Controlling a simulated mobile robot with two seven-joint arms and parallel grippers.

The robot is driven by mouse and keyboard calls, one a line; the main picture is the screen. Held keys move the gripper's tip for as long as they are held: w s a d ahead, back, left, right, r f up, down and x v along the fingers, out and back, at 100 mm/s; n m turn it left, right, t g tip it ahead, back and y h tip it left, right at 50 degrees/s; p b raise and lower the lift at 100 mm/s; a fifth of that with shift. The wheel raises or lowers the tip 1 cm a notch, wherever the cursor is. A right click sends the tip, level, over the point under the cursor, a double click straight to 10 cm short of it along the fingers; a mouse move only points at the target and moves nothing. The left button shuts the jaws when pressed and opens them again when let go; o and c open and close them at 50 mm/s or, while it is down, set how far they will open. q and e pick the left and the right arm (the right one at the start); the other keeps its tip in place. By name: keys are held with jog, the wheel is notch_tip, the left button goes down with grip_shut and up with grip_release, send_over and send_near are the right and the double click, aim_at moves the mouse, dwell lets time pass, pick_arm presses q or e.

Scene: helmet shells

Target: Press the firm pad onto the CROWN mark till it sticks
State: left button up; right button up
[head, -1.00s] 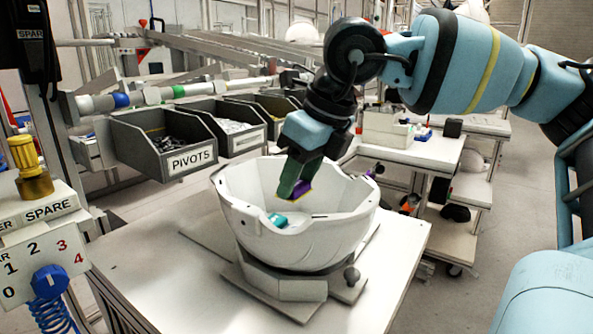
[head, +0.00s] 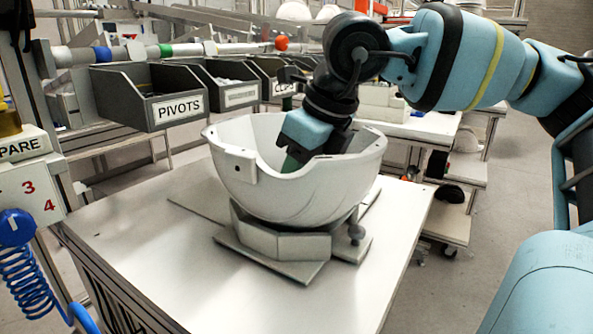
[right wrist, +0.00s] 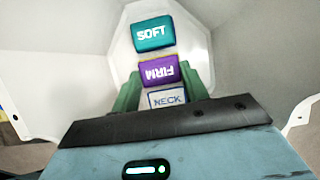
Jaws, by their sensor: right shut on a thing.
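The white helmet shell (head: 300,192) sits open side up on a grey stand (head: 284,243). My right gripper (right wrist: 158,90) reaches down inside it, shut on the purple firm pad (right wrist: 158,72). In the right wrist view the pad lies between the green fingers, its FIRM lettering upside down. A teal SOFT pad (right wrist: 153,33) is on the shell's inner floor just beyond it. A NECK mark (right wrist: 167,98) shows on the near side. No CROWN mark shows. I cannot tell whether the firm pad touches the floor. In the head view the shell wall hides both pads. My left gripper is out of view.
The white table (head: 135,235) around the stand is clear. A PIVOTS bin (head: 150,95) and other grey bins line the rail behind. A blue coiled hose (head: 25,270) hangs at the left. A white side bench (head: 425,125) stands behind right.

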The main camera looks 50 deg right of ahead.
jog(key=shift+f+b, duration=0.35)
jog(key=shift+f, duration=0.2)
dwell(1.3)
jog(key=o, duration=1)
jog(key=shift+a, duration=0.1)
jog(key=shift+p+v, duration=0.55)
jog(key=shift+v, duration=3.45)
